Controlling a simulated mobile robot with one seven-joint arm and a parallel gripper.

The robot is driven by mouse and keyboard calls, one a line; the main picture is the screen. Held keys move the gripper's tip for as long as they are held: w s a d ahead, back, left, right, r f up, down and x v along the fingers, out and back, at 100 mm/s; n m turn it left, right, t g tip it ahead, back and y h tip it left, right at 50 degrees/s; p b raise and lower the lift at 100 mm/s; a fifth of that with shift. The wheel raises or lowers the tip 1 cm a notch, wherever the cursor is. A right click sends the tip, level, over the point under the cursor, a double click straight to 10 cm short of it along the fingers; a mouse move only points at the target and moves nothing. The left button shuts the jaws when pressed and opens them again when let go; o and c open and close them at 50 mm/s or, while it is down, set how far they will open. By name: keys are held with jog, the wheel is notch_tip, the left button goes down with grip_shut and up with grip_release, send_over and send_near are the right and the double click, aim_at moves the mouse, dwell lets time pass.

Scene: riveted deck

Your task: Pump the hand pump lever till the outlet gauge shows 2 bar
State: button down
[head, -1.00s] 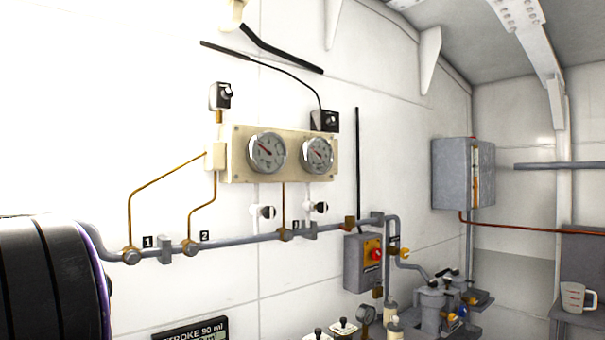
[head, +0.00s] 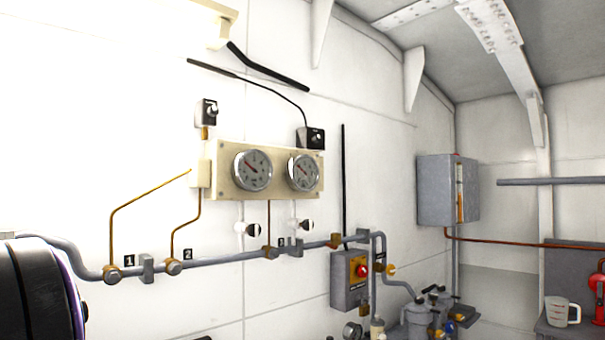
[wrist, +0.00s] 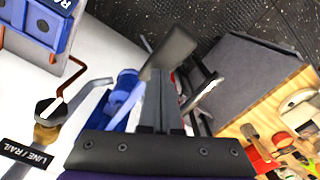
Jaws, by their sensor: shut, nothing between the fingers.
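Two round gauges, the left one (head: 252,170) and the right one (head: 303,172), sit on a cream panel on the wall in the head view. Their needles show, but the scales are too small to read, and I cannot tell which is the outlet gauge. My gripper (wrist: 157,80) is shut and empty in the wrist view. A blue part (wrist: 122,95) shows just left of it; I cannot tell whether it belongs to the hand pump or whether they touch. I cannot make out the pump lever for certain. My arm fills the lower left of the head view.
A grey pipe (head: 215,258) runs along the wall below the gauges. A switch box with a red knob (head: 361,270) hangs at the right, above grey fittings (head: 418,318). A measuring jug (head: 562,310) stands far right. A LINE / RAIL label (wrist: 25,152) shows in the wrist view.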

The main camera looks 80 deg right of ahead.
jog(key=shift+f+b, duration=2.25)
jog(key=shift+f, duration=1.25)
notch_tip(320, 180, up, 5)
jog(key=p, duration=0.4)
jog(key=shift+r, duration=1)
jog(key=shift+r, duration=0.1)
jog(key=shift+r, duration=2.4)
